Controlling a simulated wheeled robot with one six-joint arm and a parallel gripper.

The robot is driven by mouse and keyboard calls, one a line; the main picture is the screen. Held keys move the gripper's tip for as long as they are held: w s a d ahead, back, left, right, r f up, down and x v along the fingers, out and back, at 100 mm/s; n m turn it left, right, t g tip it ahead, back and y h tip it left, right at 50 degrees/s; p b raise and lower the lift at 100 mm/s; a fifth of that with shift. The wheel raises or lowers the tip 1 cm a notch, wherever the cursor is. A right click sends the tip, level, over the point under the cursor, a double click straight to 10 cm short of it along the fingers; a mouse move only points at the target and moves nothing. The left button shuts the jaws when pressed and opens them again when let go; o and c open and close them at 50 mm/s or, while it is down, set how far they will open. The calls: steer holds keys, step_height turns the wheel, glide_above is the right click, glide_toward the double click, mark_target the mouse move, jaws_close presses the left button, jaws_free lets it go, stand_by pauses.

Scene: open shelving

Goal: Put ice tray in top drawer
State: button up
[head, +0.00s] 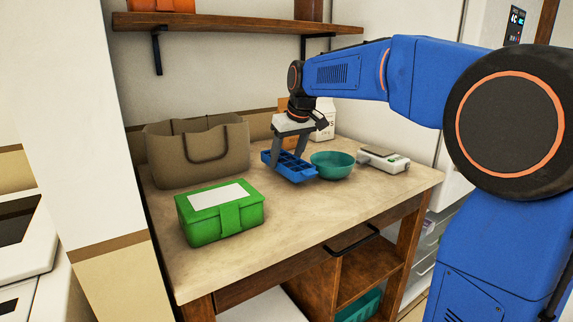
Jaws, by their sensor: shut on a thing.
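The blue ice tray (291,167) is over the counter in the head view, a little tilted, between the brown bag and the teal bowl. My gripper (288,156) reaches down from above and is shut on the ice tray. I cannot tell whether the tray still touches the counter. The top drawer (270,283) is in the front of the wooden counter, under its top, with a dark handle (352,239). It looks closed. Its inside is hidden.
A teal bowl (333,166) stands right beside the tray. A green box (219,212) is at the front left and a brown bag (198,152) behind it. A white device (383,160) lies at the right. The counter's front middle is clear. A wall shelf (235,27) hangs above.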

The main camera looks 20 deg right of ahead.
mark_target(289, 160)
steer(key=shift+f, duration=1.25)
steer(key=o, duration=1.4)
steer(key=shift+f, duration=0.1)
steer(key=shift+o, duration=0.4)
steer(key=v, duration=1.7)
steer(key=x, duration=1.2)
steer(key=shift+x, duration=2.75)
